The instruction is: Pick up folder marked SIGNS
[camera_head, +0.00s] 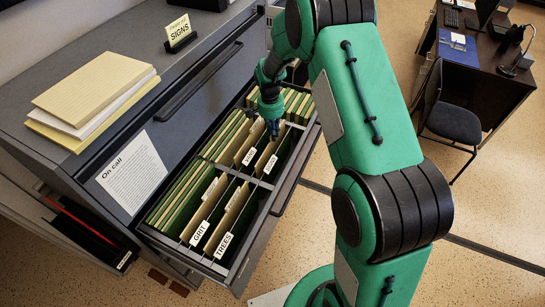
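My gripper (272,127) points down into the open file drawer (283,198), over its far part. It is small in view, and I cannot tell whether its fingers are open or shut, or whether they touch a folder. Two tan folders with white tabs stand just below it: a left one (249,156) and a right one (270,164). Their tab words are too small for me to read surely. Nearer folders read GRIT (199,233) and TREES (224,245). A small card reading SIGNS (179,32) stands in a dark holder on the cabinet top.
The cabinet top (65,57) holds a stack of yellow and white folders (95,90). Green hanging files fill the drawer's left side. A desk (480,48) and chair (450,118) stand far right.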

